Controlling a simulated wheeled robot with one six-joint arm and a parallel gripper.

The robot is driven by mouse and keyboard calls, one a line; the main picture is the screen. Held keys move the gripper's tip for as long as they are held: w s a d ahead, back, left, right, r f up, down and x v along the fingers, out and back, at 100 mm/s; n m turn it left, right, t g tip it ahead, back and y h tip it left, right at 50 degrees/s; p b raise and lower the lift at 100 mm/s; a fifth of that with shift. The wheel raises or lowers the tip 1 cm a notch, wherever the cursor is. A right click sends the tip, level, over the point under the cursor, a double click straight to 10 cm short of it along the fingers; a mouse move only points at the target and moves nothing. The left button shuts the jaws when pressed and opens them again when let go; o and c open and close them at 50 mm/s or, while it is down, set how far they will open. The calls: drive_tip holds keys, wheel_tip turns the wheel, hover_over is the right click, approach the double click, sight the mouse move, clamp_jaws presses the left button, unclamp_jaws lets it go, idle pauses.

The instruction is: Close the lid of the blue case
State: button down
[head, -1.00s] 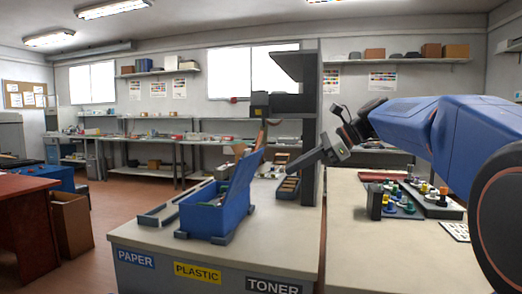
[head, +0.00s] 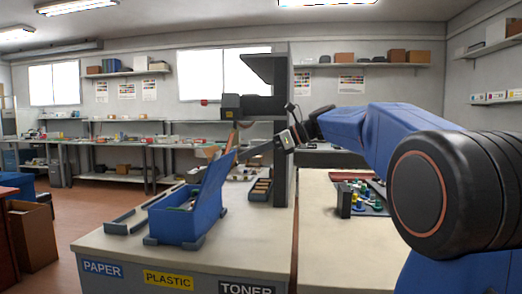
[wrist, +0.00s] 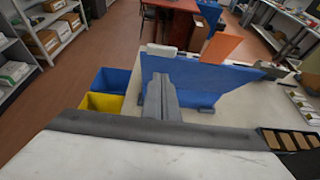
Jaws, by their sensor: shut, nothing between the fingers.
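The blue case (head: 176,227) stands on the pale worktop, with its blue lid (head: 214,183) raised steeply on its right side. Some contents show inside the case, too small to tell. In the wrist view the lid is a broad blue panel (wrist: 212,80) just beyond my fingers. My gripper (head: 243,154) is shut and empty, with its tip close to the lid's upper edge on the right. In the wrist view the grey fingers (wrist: 160,90) overlap the lid's left part. I cannot tell whether they touch it.
A dark post stand (head: 281,165) rises close to the right of the lid. A small tray (head: 260,189) lies between them. An orange piece (wrist: 222,47) shows behind the lid. Blue (wrist: 113,78) and yellow (wrist: 101,103) bins stand beside the worktop.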

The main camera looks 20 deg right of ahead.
sight(219, 156)
drive_tip(key=shift+w+a+r, duration=0.15)
drive_tip(key=shift+w+a, duration=0.3)
drive_tip(key=shift+a, duration=0.35)
drive_tip(key=shift+w+a+r, duration=0.1)
drive_tip(key=shift+w+a, duration=0.4)
drive_tip(key=shift+a, duration=0.3)
drive_tip(key=shift+w+a+r, duration=0.15)
drive_tip(key=shift+w+a, duration=0.3)
drive_tip(key=shift+a, duration=0.35)
